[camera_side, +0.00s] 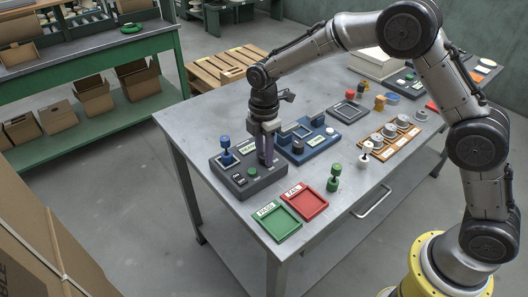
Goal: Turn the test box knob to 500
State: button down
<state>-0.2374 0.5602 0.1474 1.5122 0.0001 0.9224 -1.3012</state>
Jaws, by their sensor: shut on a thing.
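The dark grey test box (262,183) sits at the near left part of the metal table. A blue spool (225,150) stands upright at its left end. The dial numbers are too small to read, so the knob's setting cannot be told.
A blue fixture (318,148) stands close to the right of the box. Green PASS (276,223) and red FAIL (305,200) trays lie in front. A green spool (334,178) and a white spool (365,153) stand right of them. An orange rack (390,137) holds several grey spools.

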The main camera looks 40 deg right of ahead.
jog(key=m, duration=0.4)
jog(key=shift+r+m, duration=0.1)
jog(key=shift+m, duration=0.2)
jog(key=m, duration=1.4)
jog(key=shift+m, duration=0.4)
jog(key=c, duration=0.6)
grip_release()
notch_tip(320, 180, up, 14)
jog(key=shift+f, duration=0.15)
